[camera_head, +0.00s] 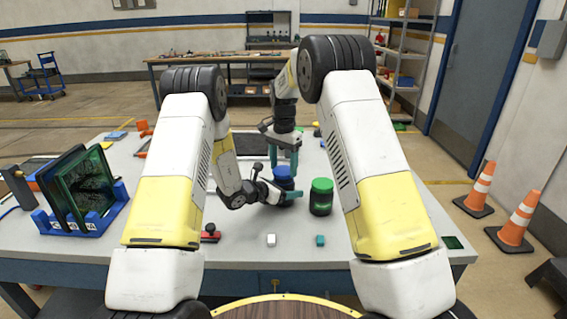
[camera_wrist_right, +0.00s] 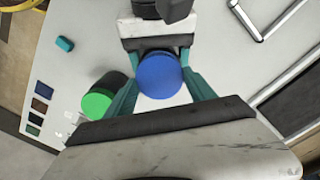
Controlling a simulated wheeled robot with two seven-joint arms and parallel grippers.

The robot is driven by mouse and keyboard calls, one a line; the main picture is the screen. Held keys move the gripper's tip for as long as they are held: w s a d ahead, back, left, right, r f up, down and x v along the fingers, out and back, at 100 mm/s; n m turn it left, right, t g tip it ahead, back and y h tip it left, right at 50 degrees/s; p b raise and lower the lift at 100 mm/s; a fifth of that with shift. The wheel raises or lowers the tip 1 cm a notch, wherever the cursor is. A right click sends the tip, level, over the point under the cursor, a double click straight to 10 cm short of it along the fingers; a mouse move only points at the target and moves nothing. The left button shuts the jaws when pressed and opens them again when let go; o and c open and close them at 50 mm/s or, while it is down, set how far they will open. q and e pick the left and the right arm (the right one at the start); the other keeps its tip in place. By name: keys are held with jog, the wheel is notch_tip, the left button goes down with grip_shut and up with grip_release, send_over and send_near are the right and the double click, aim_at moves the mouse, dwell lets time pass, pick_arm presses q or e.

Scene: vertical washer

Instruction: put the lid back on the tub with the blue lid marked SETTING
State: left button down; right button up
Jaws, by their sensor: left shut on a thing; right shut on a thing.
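A tub (camera_head: 288,186) with a dark body stands near the middle of the table, its blue lid (camera_head: 282,172) at its top. The lid shows round and plain blue in the right wrist view (camera_wrist_right: 160,75); no marking is readable. My right gripper (camera_head: 283,162) points down from above, its teal fingers shut on the lid's sides, as the right wrist view also shows (camera_wrist_right: 162,84). My left gripper (camera_head: 289,195) comes in low from the left, shut on the tub's body. Whether the lid is fully seated or slightly raised cannot be told.
A tub with a green lid (camera_head: 320,196) stands close to the right. A white block (camera_head: 271,240), a teal block (camera_head: 320,241) and a red-handled item (camera_head: 210,234) lie in front. A blue rack with dark panels (camera_head: 85,190) stands at left.

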jog(key=shift+f, duration=0.7)
dwell(0.6)
jog(key=m, duration=2)
jog(key=shift+m, duration=0.3)
jog(key=m, duration=0.5)
jog(key=o, duration=1.3)
